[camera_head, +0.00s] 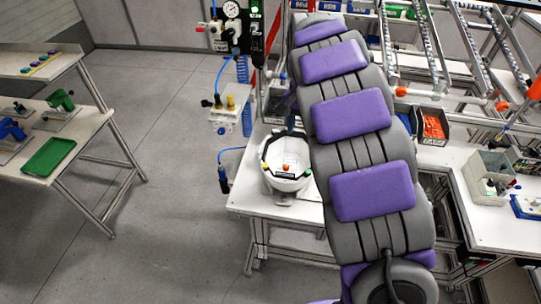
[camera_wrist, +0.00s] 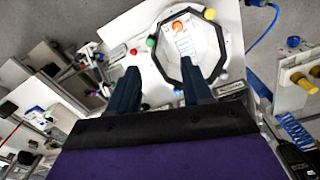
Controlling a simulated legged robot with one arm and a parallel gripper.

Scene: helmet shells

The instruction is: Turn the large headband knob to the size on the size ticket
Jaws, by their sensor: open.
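A white helmet shell (camera_head: 271,184) stands on the white bench left of my arm, with a dark angular headband around its opening. In the wrist view the shell (camera_wrist: 222,52) lies beyond my fingertips, with the dark headband (camera_wrist: 222,38) inside. A white ticket-like card (camera_wrist: 184,45) with blue lines and an orange mark shows within the headband; its size is not readable. My gripper (camera_wrist: 158,72) is open, its two dark blue fingers apart and empty. I cannot tell which knob is the large one.
An orange-filled bin (camera_head: 433,127) and roller rails stand to the right behind my arm. A post with a gauge (camera_head: 231,10) and blue hoses stands behind the bench. A side table with a green tray (camera_head: 48,157) is at the left. Grey floor between is clear.

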